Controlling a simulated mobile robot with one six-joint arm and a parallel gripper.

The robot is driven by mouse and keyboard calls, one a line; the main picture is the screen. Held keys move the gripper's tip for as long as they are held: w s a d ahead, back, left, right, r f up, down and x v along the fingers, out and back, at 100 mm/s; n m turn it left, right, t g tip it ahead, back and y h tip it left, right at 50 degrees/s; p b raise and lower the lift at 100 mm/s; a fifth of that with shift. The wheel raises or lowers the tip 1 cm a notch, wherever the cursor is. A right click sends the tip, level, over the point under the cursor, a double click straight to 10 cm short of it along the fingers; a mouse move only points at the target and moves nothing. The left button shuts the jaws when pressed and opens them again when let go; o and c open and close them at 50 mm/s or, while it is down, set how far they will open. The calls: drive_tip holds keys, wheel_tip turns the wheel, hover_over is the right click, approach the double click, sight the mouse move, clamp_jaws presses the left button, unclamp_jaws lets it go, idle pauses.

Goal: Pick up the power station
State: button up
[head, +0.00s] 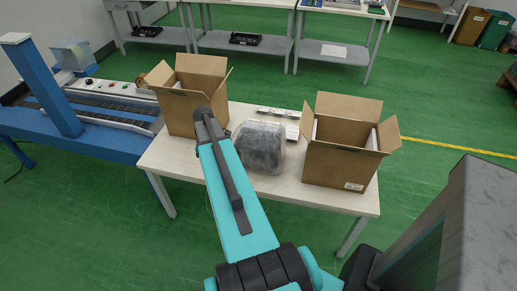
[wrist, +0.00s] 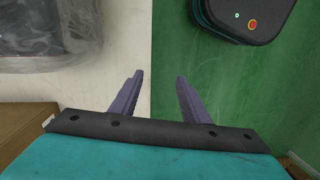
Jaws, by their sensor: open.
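A dark grey, rounded, block-like object wrapped in clear plastic, which I take to be the power station (head: 259,147), sits on the white table between two cardboard boxes. In the wrist view, the plastic-wrapped power station (wrist: 50,32) shows at the top left, cut off by the frame. My gripper (wrist: 158,80) is open and empty, its two fingers apart over the table's edge. The power station lies beyond the fingertips and to their left, not between them. In the head view, my arm hides the gripper and passes in front of the table.
An open cardboard box (head: 190,95) stands left on the table (head: 215,170), another open box (head: 344,141) at the right. A box (wrist: 24,128) shows at the wrist view's lower left. Small white items (head: 278,112) lie behind the power station. A blue conveyor (head: 60,125) stands left.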

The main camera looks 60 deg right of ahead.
drive_tip(key=shift+n+t+h, duration=0.3)
drive_tip(key=shift+t+h, duration=0.1)
drive_tip(key=shift+t, duration=0.1)
drive_tip(key=s+d+r, duration=0.1)
drive_tip(key=d+r, duration=0.3)
drive_tip(key=s+d+r+p, duration=0.1)
drive_tip(key=d+r, duration=0.3)
drive_tip(key=d, duration=0.1)
drive_tip(key=s+d+r, duration=0.1)
drive_tip(key=d+r, duration=0.3)
drive_tip(key=shift+s+d, duration=0.15)
drive_tip(key=shift+s, duration=0.15)
wheel_tip(320, 180, up, 9)
drive_tip(key=p, duration=0.1)
hover_over(258, 131)
drive_tip(key=shift+s+f+n, duration=0.25)
drive_tip(key=shift+n, duration=0.05)
drive_tip(key=shift+f+p, duration=0.8)
drive_tip(key=shift+f, duration=3.5)
drive_tip(key=shift+f, duration=0.15)
drive_tip(key=shift+w+f+p, duration=0.2)
drive_tip(key=shift+f+p, duration=0.8)
drive_tip(key=shift+f, duration=1.45)
